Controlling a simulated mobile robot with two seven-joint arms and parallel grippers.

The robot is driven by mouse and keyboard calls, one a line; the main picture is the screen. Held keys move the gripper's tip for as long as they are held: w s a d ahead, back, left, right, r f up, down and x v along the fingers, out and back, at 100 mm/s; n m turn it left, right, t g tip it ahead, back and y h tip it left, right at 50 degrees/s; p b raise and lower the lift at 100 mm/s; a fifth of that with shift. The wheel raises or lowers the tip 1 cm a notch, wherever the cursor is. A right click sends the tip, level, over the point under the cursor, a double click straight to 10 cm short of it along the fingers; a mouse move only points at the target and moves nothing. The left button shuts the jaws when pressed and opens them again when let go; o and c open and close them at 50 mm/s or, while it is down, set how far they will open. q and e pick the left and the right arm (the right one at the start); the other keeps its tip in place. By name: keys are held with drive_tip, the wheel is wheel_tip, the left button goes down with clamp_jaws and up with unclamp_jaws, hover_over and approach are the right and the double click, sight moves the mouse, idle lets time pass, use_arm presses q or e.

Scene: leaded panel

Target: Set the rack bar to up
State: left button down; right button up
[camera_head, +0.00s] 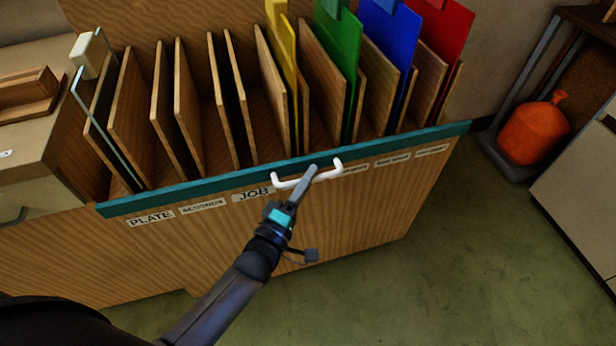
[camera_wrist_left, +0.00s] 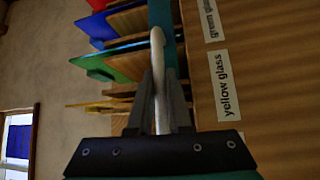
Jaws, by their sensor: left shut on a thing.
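The rack bar (camera_head: 220,183) is a long teal bar along the front top edge of a wooden rack. It runs across the front of the slots, above the label strip. A white U-shaped handle (camera_head: 286,183) is fixed to the bar near its middle. My left gripper (camera_head: 311,173) is shut on this handle, reaching in from the front. In the left wrist view the handle (camera_wrist_left: 157,50) stands between my left gripper's fingers (camera_wrist_left: 158,115), with the teal bar (camera_wrist_left: 166,18) just beyond it. My right gripper is not in view.
Wooden dividers (camera_head: 130,115) hold clear, yellow (camera_head: 283,60), green (camera_head: 340,50), blue (camera_head: 392,40) and red (camera_head: 442,32) sheets. A box with a wooden tray (camera_head: 28,88) stands at the left. The green floor (camera_head: 470,250) in front is clear.

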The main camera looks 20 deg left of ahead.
use_arm(q)
drive_tip(key=shift+w+r, duration=0.15)
drive_tip(key=shift+r, duration=0.35)
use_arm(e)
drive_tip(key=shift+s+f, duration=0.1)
use_arm(q)
drive_tip(key=c, duration=1.1)
unclamp_jaws()
drive_tip(key=shift+o, duration=1.3)
drive_tip(key=shift+f, duration=0.2)
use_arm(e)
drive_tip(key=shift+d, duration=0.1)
use_arm(q)
drive_tip(key=shift+s, duration=0.2)
drive_tip(key=shift+s+f, duration=0.1)
drive_tip(key=shift+s, duration=0.15)
drive_tip(key=p+v, duration=0.2)
drive_tip(key=v, duration=1.2)
drive_tip(key=shift+s+a, duration=0.2)
drive_tip(key=shift+s, duration=0.1)
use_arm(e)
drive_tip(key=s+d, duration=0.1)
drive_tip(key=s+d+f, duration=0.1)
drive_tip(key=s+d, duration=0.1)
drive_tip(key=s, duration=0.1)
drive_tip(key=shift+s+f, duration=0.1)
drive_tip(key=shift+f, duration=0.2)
use_arm(q)
drive_tip(key=shift+f, duration=0.1)
